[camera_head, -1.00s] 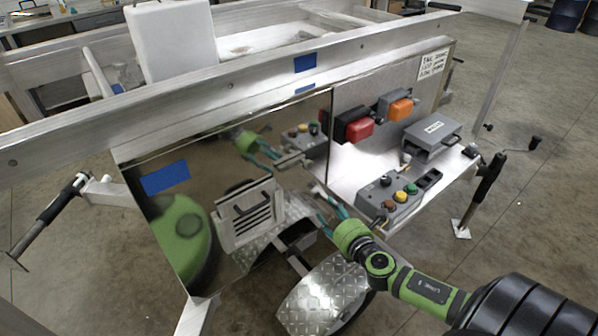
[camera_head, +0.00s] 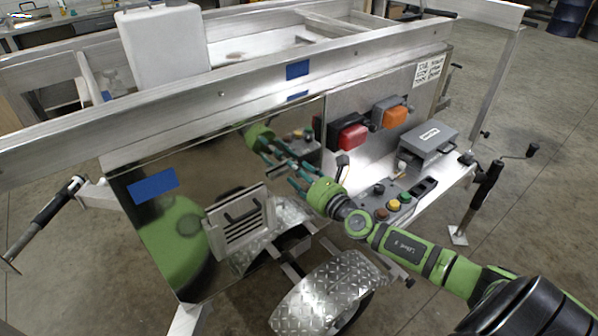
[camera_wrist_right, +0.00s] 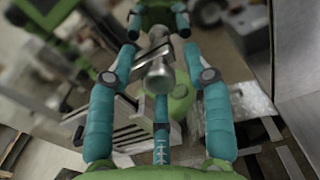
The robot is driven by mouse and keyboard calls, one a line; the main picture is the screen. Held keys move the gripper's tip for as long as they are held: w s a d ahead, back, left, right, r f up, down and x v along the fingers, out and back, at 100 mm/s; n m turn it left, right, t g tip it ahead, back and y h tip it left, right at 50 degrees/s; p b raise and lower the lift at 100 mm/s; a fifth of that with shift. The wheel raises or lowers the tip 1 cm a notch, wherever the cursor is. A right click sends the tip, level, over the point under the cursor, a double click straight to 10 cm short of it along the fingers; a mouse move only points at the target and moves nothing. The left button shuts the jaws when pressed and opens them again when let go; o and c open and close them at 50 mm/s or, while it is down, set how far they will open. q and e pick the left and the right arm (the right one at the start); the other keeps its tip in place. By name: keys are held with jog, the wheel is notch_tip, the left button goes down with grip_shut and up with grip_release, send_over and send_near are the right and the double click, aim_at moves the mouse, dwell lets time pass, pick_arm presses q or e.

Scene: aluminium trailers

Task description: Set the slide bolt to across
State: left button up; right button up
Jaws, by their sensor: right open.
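The slide bolt shows in the right wrist view as a round metal knob on a short rod (camera_wrist_right: 158,76). It sits between the fingers of my right gripper (camera_wrist_right: 160,68), which are apart on both sides of it and not visibly touching it. In the head view my right gripper (camera_head: 291,172) is at the right edge of the mirror-like panel (camera_head: 205,160), and its fingers mostly hide the bolt there. I cannot tell the bolt's position. My left gripper is not in view.
The panel reflects my gripper. Below is a checker-plate fender (camera_head: 325,292). A trailer rail runs above.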

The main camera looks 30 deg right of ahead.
aim_at(274, 178)
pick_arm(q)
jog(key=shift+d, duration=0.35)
pick_arm(e)
jog(key=shift+w, duration=0.1)
grip_shut()
jog(key=a+p, duration=0.1)
jog(key=a, duration=0.1)
jog(key=a+p, duration=0.1)
jog(key=a, duration=0.1)
jog(key=a+p, duration=0.1)
jog(key=a, duration=0.1)
jog(key=shift+s, duration=0.25)
jog(key=shift+f, duration=0.1)
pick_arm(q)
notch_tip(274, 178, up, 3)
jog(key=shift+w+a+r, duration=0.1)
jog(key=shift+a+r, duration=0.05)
pick_arm(e)
jog(key=shift+f, duration=0.1)
grip_release()
jog(key=shift+a, duration=0.1)
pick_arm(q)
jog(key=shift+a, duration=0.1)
